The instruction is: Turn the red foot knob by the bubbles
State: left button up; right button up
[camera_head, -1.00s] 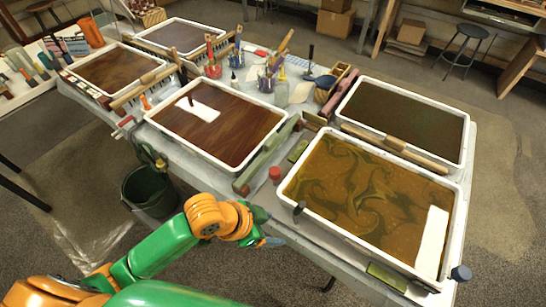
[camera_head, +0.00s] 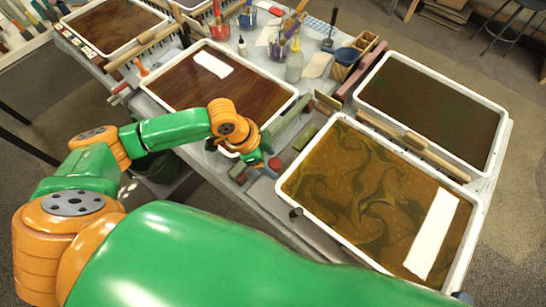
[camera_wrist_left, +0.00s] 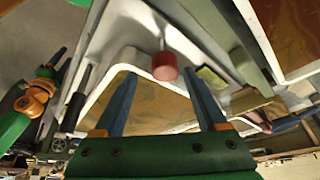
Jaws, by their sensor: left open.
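The red foot knob (camera_head: 275,163) is a short red cylinder at the table's near side, between the plain brown tray (camera_head: 173,108) and the swirl-patterned tray (camera_head: 303,205). My left gripper (camera_head: 262,166) is beside it, its fingers partly hidden by its own wrist. In the left wrist view the red knob (camera_wrist_left: 165,66) shows beyond and between the two blue fingers of my left gripper (camera_wrist_left: 163,92), which are open and empty. An orange and green hand with blue fingers at the left edge looks like my right gripper (camera_wrist_left: 60,65); its opening is unclear.
A dark foot knob (camera_head: 296,213) stands at the swirl tray's near-left corner. A green bar (camera_head: 291,121) and a small green block (camera_head: 304,137) lie close behind the red knob. White strips lie in the trays. Jars and brushes stand farther back.

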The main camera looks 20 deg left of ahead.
pick_arm(q)
jog(key=shift+w+d+f, duration=0.15)
jog(key=shift+f, duration=0.4)
jog(key=shift+w+f, duration=0.35)
jog(key=shift+w, duration=0.15)
jog(key=shift+s, duration=0.2)
jog(key=c, duration=0.7)
grip_shut()
pick_arm(e)
jog(key=shift+w+a, duration=0.15)
jog(key=shift+w, duration=0.35)
pick_arm(q)
jog(key=shift+m, duration=0.4)
